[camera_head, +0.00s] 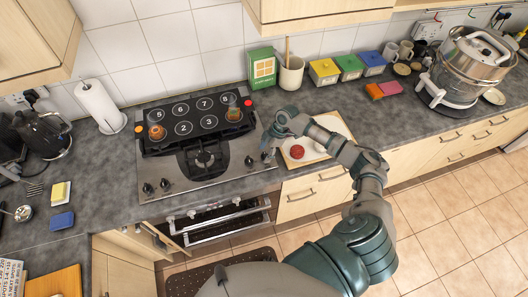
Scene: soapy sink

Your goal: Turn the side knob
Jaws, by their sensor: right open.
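The steel hob (222,164) is set into the dark worktop. Two dark knobs, the outer one (147,188) and the inner one (165,184), stand at its front left. Another dark knob (249,162) stands at its front right, close to my right gripper. My right gripper (268,146) is open at the hob's right edge, with its fingers pointing down. The fingers partly cover the hob's right edge, and I cannot tell whether they touch a knob. My left gripper is not in view.
A black numbered panel (196,128) lies across the back of the hob. A green box (262,68) and a utensil pot (290,74) stand behind. The oven door (215,222) is below.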

